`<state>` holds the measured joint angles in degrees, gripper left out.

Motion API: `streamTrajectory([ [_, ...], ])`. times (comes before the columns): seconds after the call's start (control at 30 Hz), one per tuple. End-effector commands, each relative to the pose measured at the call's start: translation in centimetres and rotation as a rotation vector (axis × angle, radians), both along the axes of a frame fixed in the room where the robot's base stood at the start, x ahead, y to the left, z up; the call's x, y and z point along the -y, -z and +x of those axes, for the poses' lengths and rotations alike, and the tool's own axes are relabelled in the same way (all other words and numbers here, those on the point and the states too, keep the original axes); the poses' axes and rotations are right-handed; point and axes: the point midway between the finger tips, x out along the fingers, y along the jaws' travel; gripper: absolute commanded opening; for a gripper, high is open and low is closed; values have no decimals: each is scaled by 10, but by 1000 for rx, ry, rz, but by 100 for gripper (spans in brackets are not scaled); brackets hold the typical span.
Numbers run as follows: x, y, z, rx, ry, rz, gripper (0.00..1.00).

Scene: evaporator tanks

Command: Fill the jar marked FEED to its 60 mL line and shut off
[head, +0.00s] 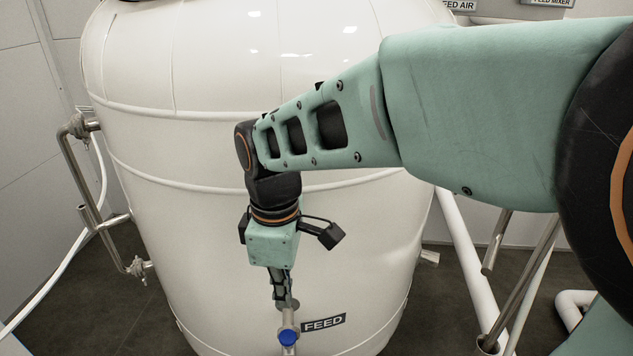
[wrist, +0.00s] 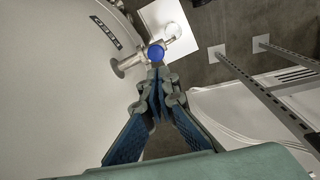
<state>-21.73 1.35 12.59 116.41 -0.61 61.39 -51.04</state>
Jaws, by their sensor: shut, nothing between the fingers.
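The FEED tank (head: 250,215) is a large white vessel with a black FEED label (head: 323,323) low on its front. The label also shows in the wrist view (wrist: 104,33). A metal sampling tap (wrist: 128,64) with a round blue knob (wrist: 155,53) sticks out of the tank near the label. The knob shows at the bottom of the head view (head: 288,337). My gripper (wrist: 157,72) is shut and empty, its fingertips close to the knob; I cannot tell whether they touch. A clear round outline, apparently the jar (wrist: 172,30), is below the tap. Its markings and level are not readable.
A white square plate (wrist: 152,18) lies under the round outline. Metal rails (wrist: 245,75) and a white surface (wrist: 250,120) are to the right in the wrist view. A steel side pipe (head: 72,165) runs left of the tank; white pipes (head: 465,250) stand right.

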Motion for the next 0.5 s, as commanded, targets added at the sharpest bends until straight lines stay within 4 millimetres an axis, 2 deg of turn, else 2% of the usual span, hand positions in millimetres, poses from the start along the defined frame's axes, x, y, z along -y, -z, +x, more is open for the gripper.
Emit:
streamTrajectory([
  [0.3,1,71,0,-8,1,-4,0],
  [0.5,0,103,0,-6,1,-4,0],
])
